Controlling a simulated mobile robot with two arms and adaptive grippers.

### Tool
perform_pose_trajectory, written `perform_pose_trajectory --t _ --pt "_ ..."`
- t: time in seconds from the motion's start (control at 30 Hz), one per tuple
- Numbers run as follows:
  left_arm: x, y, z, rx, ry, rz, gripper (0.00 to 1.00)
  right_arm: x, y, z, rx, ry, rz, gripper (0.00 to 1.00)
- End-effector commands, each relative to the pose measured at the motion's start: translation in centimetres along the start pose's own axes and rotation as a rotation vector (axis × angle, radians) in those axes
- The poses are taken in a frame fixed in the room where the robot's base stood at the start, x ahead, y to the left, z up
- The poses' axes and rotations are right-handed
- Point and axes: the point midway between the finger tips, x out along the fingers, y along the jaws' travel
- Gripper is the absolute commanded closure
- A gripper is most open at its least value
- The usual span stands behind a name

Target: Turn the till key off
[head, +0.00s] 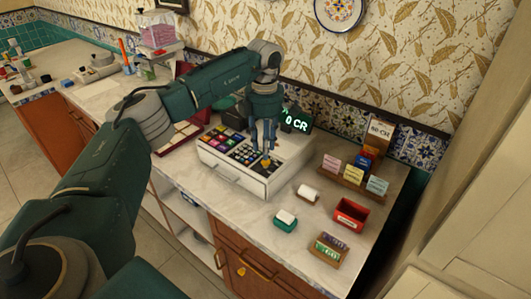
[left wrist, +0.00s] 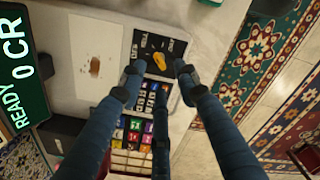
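The white till (head: 232,176) stands on the counter, with coloured and dark keys on its sloped top. The yellow till key (left wrist: 159,60) sits on a black panel with white labels too small to read for sure; it also shows in the head view (head: 266,162). My left gripper (left wrist: 158,75) points down over this panel, its fingers apart around the key with nothing visibly gripped; it also shows in the head view (head: 266,148). Whether a finger touches the key I cannot tell. The green display (left wrist: 22,75) reads READY 0 CR. My right gripper is not in view.
To the till's right are a card rack (head: 352,174), a red box (head: 351,214), a paper roll (head: 308,193) and a green pad (head: 285,220). A clear dispenser (head: 158,30) stands further left. The counter front between till and pad is clear.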

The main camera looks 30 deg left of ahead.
Motion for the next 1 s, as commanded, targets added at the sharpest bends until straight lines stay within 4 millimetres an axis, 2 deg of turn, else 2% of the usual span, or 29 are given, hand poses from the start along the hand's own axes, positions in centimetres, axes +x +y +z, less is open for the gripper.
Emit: perform_pose_trajectory --t 0.07,0.2,0.3,0.4,0.63,0.67,0.8,1.0 --pt "1.3 -0.1 -0.1 0.0 0.003 -0.003 0.68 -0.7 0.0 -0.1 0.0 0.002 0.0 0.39" --pt "3.1 -0.1 0.1 0.001 0.0 -0.002 0.68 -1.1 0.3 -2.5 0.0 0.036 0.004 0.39" --pt "4.0 -0.1 0.0 0.001 0.0 -0.002 0.68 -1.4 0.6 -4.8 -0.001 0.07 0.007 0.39" --pt "4.4 0.0 0.1 0.001 -0.002 0.0 0.68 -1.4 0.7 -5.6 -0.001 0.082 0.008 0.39" --pt "4.4 0.0 0.1 0.001 -0.002 0.0 0.68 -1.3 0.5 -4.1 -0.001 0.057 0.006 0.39" --pt "4.4 0.0 0.1 0.001 -0.002 0.0 0.72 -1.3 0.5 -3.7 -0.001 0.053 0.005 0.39" --pt "4.4 0.0 0.1 0.001 -0.002 0.0 1.0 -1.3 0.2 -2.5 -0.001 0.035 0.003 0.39" --pt "4.4 0.0 0.1 -0.001 -0.002 0.0 1.0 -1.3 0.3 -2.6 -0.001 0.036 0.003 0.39"
